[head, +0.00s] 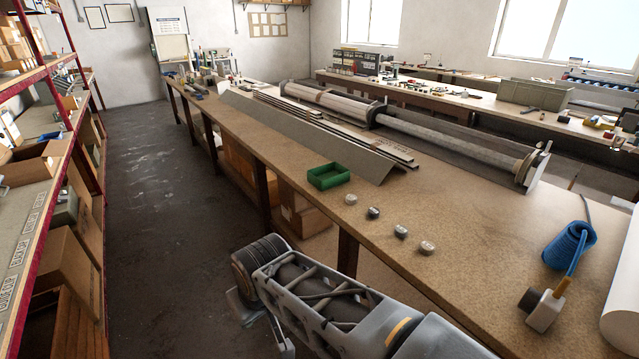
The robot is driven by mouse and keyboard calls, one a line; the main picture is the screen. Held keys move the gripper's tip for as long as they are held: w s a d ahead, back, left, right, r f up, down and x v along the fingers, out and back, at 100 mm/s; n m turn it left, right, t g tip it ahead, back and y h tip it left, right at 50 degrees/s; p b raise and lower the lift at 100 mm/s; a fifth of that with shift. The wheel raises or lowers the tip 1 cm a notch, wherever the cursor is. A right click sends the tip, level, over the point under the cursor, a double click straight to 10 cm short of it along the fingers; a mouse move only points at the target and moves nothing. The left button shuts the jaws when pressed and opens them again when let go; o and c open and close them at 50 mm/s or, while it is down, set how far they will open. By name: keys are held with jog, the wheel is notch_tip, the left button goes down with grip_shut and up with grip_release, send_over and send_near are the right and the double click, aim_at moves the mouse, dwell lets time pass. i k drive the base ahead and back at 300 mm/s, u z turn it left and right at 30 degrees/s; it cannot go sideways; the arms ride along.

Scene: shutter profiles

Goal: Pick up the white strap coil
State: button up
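Several small round coils stand in a slanting row near the front edge of the long workbench (480,230). The farthest coil (351,199) looks pale, the second coil (373,212) darker grey, and the third coil (400,231) and nearest coil (427,247) greyish with light tops. They are too small for me to tell surely which is the white strap coil. My arm reaches in from the bottom, in front of the bench, apart from the coils.
A green tray (328,176) sits behind the coils. Long profiles (330,135) and a roller tube (450,135) lie farther back. A blue coiled hose (570,245) and a white roll (622,290) are at right. Shelving with boxes (70,270) lines the left; the aisle floor is clear.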

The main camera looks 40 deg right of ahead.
aim_at(350, 198)
jog(key=i, duration=2.8)
jog(key=z, duration=2.9)
